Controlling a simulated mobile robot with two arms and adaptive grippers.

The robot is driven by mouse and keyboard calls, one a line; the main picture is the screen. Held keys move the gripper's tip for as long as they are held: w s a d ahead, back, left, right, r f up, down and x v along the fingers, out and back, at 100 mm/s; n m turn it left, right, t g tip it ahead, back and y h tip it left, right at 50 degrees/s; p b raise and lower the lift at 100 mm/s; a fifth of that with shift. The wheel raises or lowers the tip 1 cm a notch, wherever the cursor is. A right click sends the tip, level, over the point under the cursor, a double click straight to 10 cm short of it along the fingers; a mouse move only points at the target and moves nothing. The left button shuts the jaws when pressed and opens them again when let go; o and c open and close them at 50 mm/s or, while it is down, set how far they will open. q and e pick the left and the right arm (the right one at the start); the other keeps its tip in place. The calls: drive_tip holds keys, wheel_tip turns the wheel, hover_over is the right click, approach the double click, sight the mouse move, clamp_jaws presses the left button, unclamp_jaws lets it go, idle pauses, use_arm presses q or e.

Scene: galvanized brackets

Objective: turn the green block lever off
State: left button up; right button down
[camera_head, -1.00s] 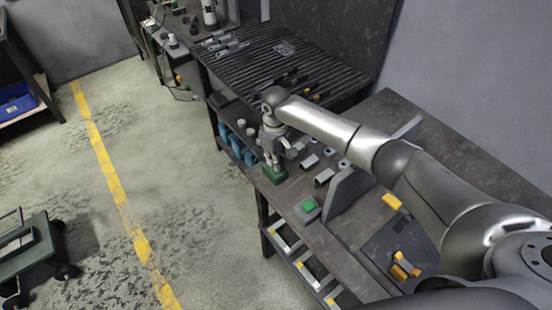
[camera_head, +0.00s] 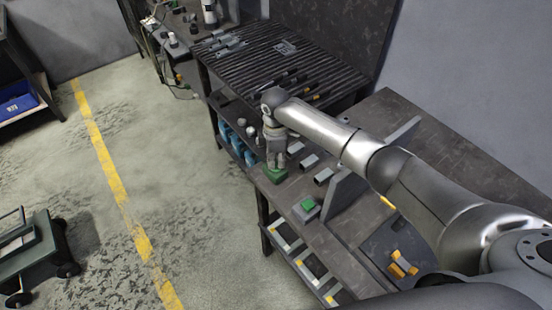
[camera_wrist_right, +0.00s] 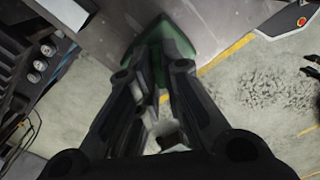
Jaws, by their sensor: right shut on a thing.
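The green block (camera_head: 277,174) sits at the front edge of the dark bench, below my right gripper (camera_head: 276,160). It also shows in the right wrist view (camera_wrist_right: 165,48), beyond the fingers. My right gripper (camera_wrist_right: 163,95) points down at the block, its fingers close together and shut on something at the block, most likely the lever. The lever itself is hidden by the fingers, so its angle cannot be told. My left gripper is not in view.
A grey box with a green button (camera_head: 307,205) stands nearer on the bench, beside an upright grey plate (camera_head: 345,192). Small metal brackets (camera_head: 309,160) lie right of the gripper. A slatted table (camera_head: 285,62) stands behind. Open floor lies left.

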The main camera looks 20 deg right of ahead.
sight(276, 162)
drive_tip(key=n, duration=0.6)
idle(0.5)
drive_tip(key=c, duration=1.6)
unclamp_jaws()
drive_tip(key=shift+o, duration=0.2)
wheel_tip(276, 162, up, 12)
